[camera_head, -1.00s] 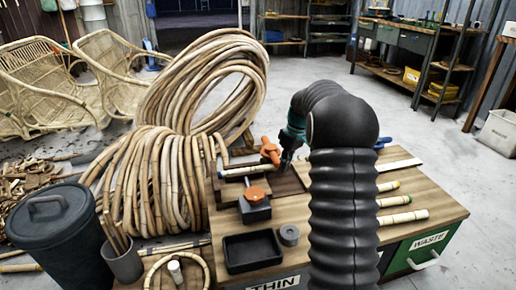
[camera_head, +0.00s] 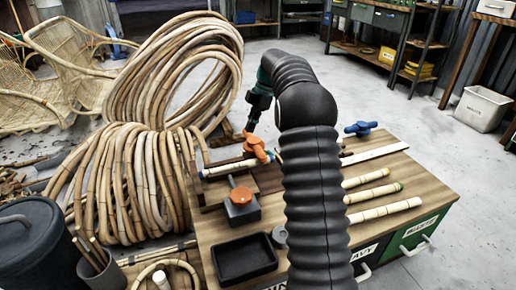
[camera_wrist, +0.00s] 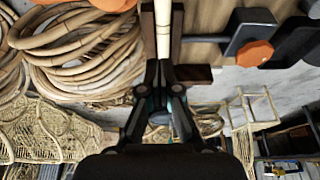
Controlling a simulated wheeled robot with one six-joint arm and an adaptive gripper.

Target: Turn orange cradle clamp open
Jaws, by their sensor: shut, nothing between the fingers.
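The orange cradle clamp (camera_head: 257,147) stands on the workbench at the far edge, beside a short pale rattan piece (camera_head: 228,168) lying in a dark cradle. My gripper (camera_head: 251,127) is shut and empty, just behind and above the clamp's handle. Whether it touches the handle cannot be told. In the wrist view the fingers (camera_wrist: 166,68) are close together, with a pale rattan length (camera_wrist: 163,22) beyond their tips. I cannot make out the clamp's handle for sure in the wrist view.
A dark block with an orange knob (camera_head: 241,196) stands in front of the cradle; it also shows in the wrist view (camera_wrist: 254,53). A black tray (camera_head: 246,258) is nearer. A blue clamp (camera_head: 361,128) and rattan pieces (camera_head: 386,209) lie right. Large rattan coils (camera_head: 140,185) crowd the left.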

